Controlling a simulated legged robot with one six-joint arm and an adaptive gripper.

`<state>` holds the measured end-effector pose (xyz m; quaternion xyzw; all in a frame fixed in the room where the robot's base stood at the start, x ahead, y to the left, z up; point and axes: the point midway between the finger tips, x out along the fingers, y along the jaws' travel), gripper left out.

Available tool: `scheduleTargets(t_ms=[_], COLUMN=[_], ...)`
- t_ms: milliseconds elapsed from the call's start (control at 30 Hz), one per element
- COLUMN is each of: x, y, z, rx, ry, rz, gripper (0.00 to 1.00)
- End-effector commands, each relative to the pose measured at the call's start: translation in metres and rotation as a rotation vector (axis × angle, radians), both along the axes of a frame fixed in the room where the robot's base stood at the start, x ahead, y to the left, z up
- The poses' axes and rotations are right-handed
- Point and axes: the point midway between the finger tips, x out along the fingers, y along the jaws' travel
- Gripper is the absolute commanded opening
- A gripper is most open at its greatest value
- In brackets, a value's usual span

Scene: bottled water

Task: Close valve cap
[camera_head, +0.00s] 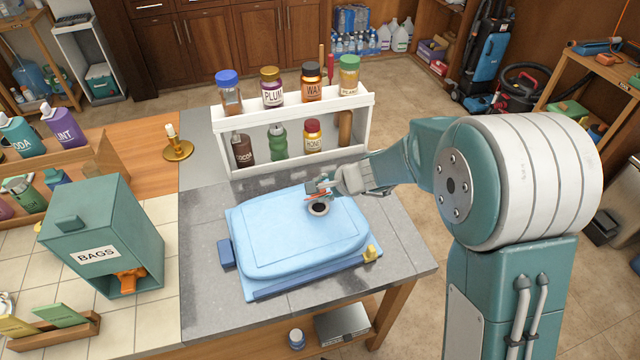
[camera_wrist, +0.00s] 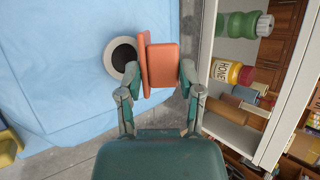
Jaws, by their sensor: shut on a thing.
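A light-blue bag or cushion (camera_head: 290,235) lies flat on the grey counter, and it fills the left of the wrist view (camera_wrist: 60,110). Its valve (camera_head: 318,208) is a round dark opening with a pale ring, near the bag's far right edge; it also shows in the wrist view (camera_wrist: 122,56). My gripper (camera_head: 325,187) is shut on the orange valve cap (camera_wrist: 162,64), one finger on each side. The cap stands upright beside the opening, at its right in the wrist view, and does not cover it. Whether the cap touches the ring is unclear.
A white two-tier rack (camera_head: 222,127) with several jars stands close behind the bag, near my gripper. A teal BAGS box (camera_head: 130,225) and a candle holder (camera_head: 178,150) stand to the left. Grey counter (camera_head: 205,290) is bare in front of the bag.

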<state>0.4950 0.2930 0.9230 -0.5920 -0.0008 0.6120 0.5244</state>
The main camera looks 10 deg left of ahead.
Motion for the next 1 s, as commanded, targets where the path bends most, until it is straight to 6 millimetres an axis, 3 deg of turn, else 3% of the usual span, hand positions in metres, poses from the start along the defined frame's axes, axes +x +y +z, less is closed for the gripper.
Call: scheduleTargets(t_ms=[1000], x=[-0.027], y=[-0.018], z=[-0.030], rx=[0.319], ry=[-0.451], rz=[0.000], gripper=[0.00])
